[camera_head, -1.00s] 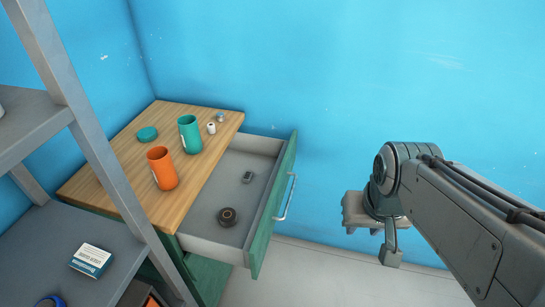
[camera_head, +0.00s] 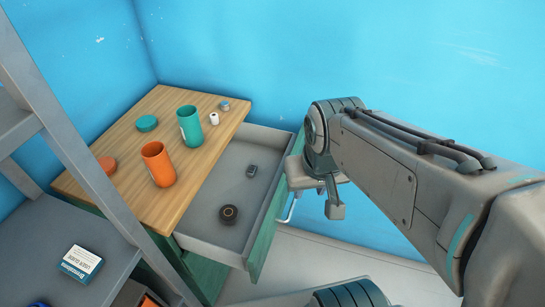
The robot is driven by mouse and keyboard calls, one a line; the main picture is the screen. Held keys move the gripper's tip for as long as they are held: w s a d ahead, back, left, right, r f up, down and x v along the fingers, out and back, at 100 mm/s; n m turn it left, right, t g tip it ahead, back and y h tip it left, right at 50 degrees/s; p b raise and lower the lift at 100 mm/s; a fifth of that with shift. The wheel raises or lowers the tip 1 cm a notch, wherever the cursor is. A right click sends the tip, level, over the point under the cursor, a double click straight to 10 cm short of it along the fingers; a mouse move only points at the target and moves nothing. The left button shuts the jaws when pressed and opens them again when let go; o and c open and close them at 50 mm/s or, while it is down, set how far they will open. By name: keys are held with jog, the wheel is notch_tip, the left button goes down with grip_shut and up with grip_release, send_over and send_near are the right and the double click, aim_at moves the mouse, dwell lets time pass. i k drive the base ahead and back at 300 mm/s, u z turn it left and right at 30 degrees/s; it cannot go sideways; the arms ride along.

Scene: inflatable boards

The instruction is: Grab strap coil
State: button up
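A dark round coil (camera_head: 229,213), which looks like the strap coil, lies flat in the front part of the open drawer (camera_head: 205,246). It has a small brownish ring at its middle. My gripper (camera_head: 318,200) hangs over the drawer's right side, beside the green drawer front, to the right of the coil and apart from it. One finger shows clearly. The other is partly hidden, so I cannot tell how wide the gripper is. I see nothing held in it.
A small dark grey item (camera_head: 251,171) lies farther back in the drawer. The wooden top (camera_head: 208,165) holds an orange cup (camera_head: 158,163), a teal cup (camera_head: 190,126), lids and small items. A grey shelf frame (camera_head: 75,160) stands at left, with a box (camera_head: 82,263) on its shelf.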

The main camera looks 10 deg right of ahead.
aim_at(229, 213)
jog(key=k, duration=1.3)
jog(key=z, duration=0.65)
jog(key=i, duration=1.3)
jog(key=u, duration=0.85)
jog(key=i, duration=0.55)
jog(key=u, duration=0.65)
